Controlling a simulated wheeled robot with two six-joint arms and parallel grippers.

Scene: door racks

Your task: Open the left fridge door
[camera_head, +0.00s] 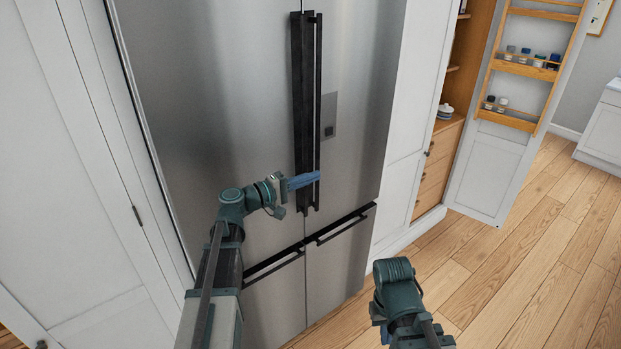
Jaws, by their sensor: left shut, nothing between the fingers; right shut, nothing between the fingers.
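The steel fridge stands ahead, and its left door (205,120) is closed. A long black vertical handle (301,90) runs along that door's inner edge, beside the right door's thin black handle (318,75). My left gripper (310,180) is shut, with its blue fingers across the lower part of the handles. I cannot tell whether it touches them. The right door (360,100) is closed too. My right arm shows low in the picture, over the floor, but its fingers are not visible.
Two lower drawers with black handles (340,226) sit under the doors. White cabinet panels (60,130) flank the fridge on the left. At right, an open pantry door with wooden racks (525,68) holds small jars. The wooden floor (540,250) at right is clear.

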